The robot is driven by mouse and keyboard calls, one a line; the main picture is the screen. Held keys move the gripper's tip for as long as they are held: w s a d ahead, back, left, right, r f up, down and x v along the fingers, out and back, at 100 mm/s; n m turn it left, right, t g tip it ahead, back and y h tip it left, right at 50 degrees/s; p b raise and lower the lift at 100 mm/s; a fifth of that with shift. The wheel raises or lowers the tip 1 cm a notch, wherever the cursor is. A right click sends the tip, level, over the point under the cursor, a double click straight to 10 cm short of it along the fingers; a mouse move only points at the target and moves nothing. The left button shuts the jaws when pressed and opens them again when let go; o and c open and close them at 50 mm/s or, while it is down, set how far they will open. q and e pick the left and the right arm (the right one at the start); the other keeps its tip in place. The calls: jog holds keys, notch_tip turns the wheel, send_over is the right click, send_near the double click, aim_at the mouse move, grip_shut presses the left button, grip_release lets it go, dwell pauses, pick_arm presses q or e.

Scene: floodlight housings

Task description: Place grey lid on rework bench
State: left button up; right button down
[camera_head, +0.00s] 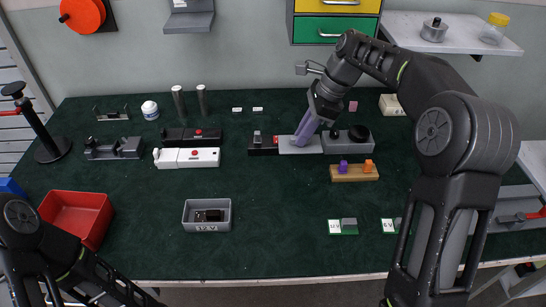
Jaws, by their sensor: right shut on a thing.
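My right gripper (313,115) is at the back of the green bench, right of centre, and points down and left. It is shut on a flat purple-grey piece (305,128), held tilted. I cannot tell for sure that this piece is the grey lid. Its lower end is just above or touching a light grey plate (300,147); I cannot tell which. The plate lies between a small black fixture (262,148) and a grey block with a black knob (340,144). No label marks the rework bench. My left arm is at the lower left, its gripper out of view.
A red bin (78,211) and a grey tray (207,225) with a dark part stand at the left and front. A white and a black housing (187,157) lie left of the fixtures. A wooden block (354,176) lies right of centre.

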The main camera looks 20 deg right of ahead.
aim_at(313, 143)
jog(key=shift+f, duration=2.35)
jog(key=shift+f, duration=2.5)
jog(key=shift+f, duration=0.15)
jog(key=c, duration=1.4)
grip_release()
jog(key=shift+c, duration=0.2)
jog(key=v, duration=1.2)
jog(key=shift+r, duration=0.2)
